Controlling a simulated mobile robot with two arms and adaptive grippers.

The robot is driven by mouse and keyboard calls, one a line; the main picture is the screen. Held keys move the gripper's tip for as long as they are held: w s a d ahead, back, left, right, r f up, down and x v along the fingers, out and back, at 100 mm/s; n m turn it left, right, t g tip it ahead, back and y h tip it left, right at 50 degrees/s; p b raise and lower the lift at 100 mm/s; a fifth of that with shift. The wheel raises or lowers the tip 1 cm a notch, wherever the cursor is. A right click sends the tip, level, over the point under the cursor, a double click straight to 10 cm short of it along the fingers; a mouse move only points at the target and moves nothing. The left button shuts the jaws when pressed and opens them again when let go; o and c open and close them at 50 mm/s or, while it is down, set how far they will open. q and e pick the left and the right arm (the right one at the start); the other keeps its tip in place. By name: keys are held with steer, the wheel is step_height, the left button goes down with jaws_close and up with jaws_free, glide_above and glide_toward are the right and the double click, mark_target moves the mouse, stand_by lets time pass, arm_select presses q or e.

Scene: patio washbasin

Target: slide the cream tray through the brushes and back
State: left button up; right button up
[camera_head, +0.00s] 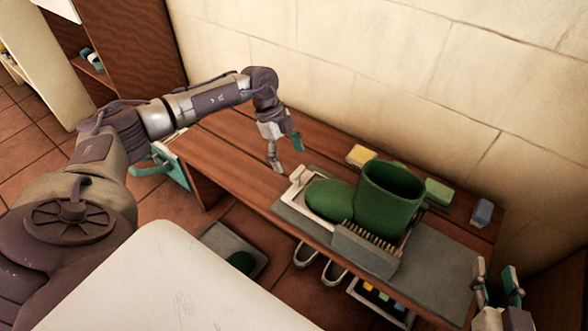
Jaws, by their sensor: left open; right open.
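The cream tray (299,176) lies on a grey mat (450,272) on the wooden bench, its raised handle end at the left. A green boot (388,195) rests in the tray, its toe toward the handle. A grey brush block (364,252) with upright bristles stands along the tray's near side, beside the boot. Any brush on the far side is hidden by the boot. My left gripper (286,154) is open and empty, above the bench just behind and left of the tray's handle. My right gripper (496,278) is open and empty at the lower right, apart from the tray.
Behind the boot lie a yellow sponge (361,155), a green block (438,192) and a blue-grey block (482,212). The wall runs close behind the bench (228,160). The bench's left part is clear. Pale shoes (334,272) and a bin of coloured items (378,297) are below.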

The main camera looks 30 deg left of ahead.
arm_select(q)
steer(key=v, duration=0.5)
steer(key=shift+a+r, duration=0.1)
steer(key=shift+r, duration=0.1)
stand_by(0.3)
